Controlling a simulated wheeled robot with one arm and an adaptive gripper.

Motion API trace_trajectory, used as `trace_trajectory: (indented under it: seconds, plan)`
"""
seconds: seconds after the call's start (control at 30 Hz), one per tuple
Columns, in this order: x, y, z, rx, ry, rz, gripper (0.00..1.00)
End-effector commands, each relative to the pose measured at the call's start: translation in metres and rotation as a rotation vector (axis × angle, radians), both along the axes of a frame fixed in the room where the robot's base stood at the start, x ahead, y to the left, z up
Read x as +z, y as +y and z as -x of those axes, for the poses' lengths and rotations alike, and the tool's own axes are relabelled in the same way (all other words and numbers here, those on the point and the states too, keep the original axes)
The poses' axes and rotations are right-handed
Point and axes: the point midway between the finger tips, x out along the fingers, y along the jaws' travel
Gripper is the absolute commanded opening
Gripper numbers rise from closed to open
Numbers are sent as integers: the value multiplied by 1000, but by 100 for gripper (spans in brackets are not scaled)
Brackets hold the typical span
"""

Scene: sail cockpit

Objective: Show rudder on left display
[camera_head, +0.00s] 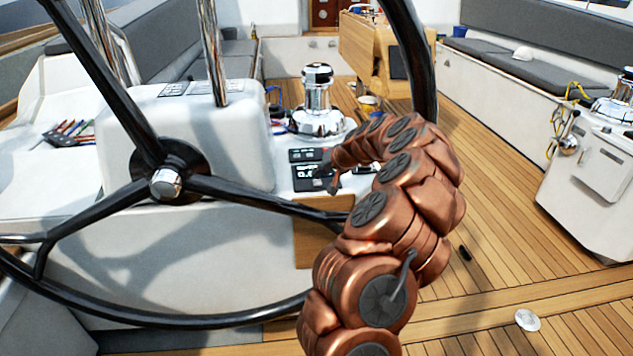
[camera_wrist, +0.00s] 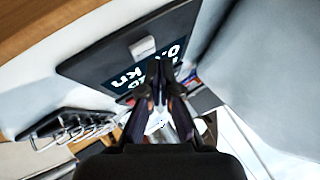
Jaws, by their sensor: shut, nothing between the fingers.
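The left display (camera_head: 316,176) is a dark panel on the white console, right of the wheel hub, with white digits partly hidden by my gripper. In the wrist view the display (camera_wrist: 95,68) is close and tilted, showing "kn" and part of a number. My gripper (camera_head: 331,183) is shut and empty, its fingertips right at the display's face. In the wrist view my gripper's fingertips (camera_wrist: 162,70) cover part of the digits; I cannot tell whether they touch the screen. A pale grey block (camera_wrist: 142,47) sits on the display's edge region.
The black steering wheel (camera_head: 270,205) stands in front of the console, its rim and spokes close to my arm. A chrome winch (camera_head: 317,105) stands behind the display. A wooden table (camera_head: 368,48) is further back. Teak floor (camera_head: 510,200) is open at the right.

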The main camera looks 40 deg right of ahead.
Motion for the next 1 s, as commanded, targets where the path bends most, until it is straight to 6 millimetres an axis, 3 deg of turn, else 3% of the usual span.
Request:
trace_trajectory:
  seconds: [0.47, 1.0]
  plan:
    - [5, 0, 0, -1, 0, 1, 0]
    - [47, -1, 0, -2, -1, 2, 0]
